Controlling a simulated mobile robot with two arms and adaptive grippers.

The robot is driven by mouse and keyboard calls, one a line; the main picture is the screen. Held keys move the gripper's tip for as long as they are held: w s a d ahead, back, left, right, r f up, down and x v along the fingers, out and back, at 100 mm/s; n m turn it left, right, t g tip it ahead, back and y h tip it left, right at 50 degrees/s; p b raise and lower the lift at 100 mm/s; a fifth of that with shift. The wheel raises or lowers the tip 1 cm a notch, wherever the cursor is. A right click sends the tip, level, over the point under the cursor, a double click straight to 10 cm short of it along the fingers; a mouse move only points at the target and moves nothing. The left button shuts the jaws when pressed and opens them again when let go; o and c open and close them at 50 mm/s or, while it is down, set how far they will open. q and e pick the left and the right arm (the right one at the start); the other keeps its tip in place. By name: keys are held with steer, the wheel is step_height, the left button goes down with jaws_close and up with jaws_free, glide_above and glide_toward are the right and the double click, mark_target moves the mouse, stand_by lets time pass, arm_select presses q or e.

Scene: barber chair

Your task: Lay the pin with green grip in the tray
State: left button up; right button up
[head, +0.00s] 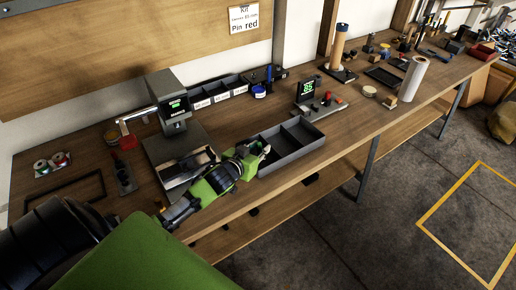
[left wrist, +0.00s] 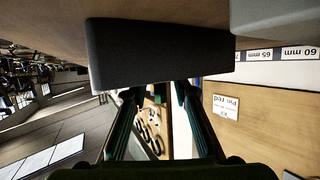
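The dark grey tray (head: 312,147), split into compartments, lies near the front edge of the bench; the part that I see looks empty. My left gripper (head: 264,152) is at the tray's left end in the head view. In the left wrist view its two fingers (left wrist: 157,94) are apart with nothing seen between them. A dark box wall (left wrist: 160,55), apparently the tray, is just past the fingertips. I cannot make out a pin with a green grip in either view. My right gripper is not in view.
A row of labelled bins (head: 215,92) is at the back. A small display stand (head: 308,92) stands behind the tray. A white roll (head: 411,78) is farther right. A wall note (head: 244,18) reads "Pin red".

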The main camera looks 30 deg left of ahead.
arm_select(q)
steer(key=v, duration=1.2)
steer(key=shift+r, duration=0.1)
